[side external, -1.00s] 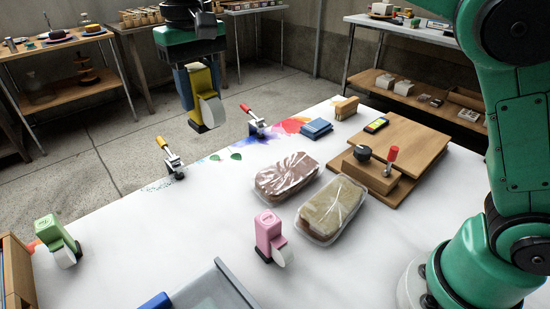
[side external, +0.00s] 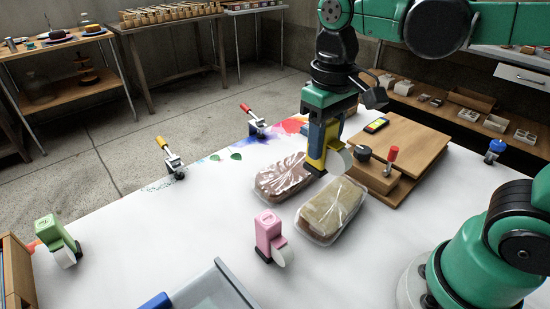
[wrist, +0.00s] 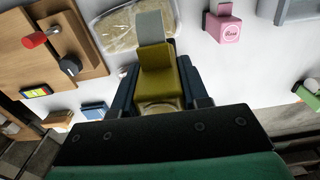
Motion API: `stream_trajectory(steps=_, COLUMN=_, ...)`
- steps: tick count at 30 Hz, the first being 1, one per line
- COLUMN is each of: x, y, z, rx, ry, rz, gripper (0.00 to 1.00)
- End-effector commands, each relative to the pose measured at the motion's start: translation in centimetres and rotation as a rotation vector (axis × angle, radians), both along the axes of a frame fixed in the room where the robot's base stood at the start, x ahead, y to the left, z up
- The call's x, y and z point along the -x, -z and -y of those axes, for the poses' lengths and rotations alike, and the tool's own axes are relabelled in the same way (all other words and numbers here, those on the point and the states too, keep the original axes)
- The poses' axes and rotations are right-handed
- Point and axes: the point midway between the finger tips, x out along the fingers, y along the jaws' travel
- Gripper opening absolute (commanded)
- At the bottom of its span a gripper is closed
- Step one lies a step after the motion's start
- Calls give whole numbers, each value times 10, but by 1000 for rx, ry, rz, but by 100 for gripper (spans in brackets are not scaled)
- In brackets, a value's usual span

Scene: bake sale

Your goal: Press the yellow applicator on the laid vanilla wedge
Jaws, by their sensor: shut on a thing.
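My gripper (side external: 325,135) is shut on the yellow applicator (side external: 317,159) and holds it upright above the far ends of the two wrapped wedges. In the wrist view the yellow applicator (wrist: 158,78) sits between the fingers, with its pale grey flap toward the packs. The pale vanilla wedge (side external: 331,208) lies flat in a clear wrap on the white table; it also shows in the wrist view (wrist: 118,30), partly hidden by the applicator. A brown wrapped wedge (side external: 282,177) lies left of it. Whether the applicator touches either pack I cannot tell; it appears above them.
A pink applicator (side external: 268,235) stands just in front of the packs, and a green one (side external: 56,238) at far left. A wooden board (side external: 415,148) with a red-handled block (side external: 373,176) lies right. Two clamps grip the far edge. The table's left middle is clear.

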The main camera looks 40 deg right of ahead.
Motion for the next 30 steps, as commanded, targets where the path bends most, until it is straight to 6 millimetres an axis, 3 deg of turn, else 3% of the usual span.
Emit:
stream_trajectory(steps=3, x=18, y=15, z=8, rx=0, ry=2, rz=0, gripper=0)
stream_trajectory(steps=7, x=27, y=23, z=12, rx=0, ry=1, rz=0, gripper=0)
stream_trajectory(steps=24, x=28, y=75, z=12, rx=0, ry=0, rz=0, gripper=0)
stream_trajectory(steps=30, x=28, y=83, z=12, rx=0, ry=0, rz=0, gripper=0)
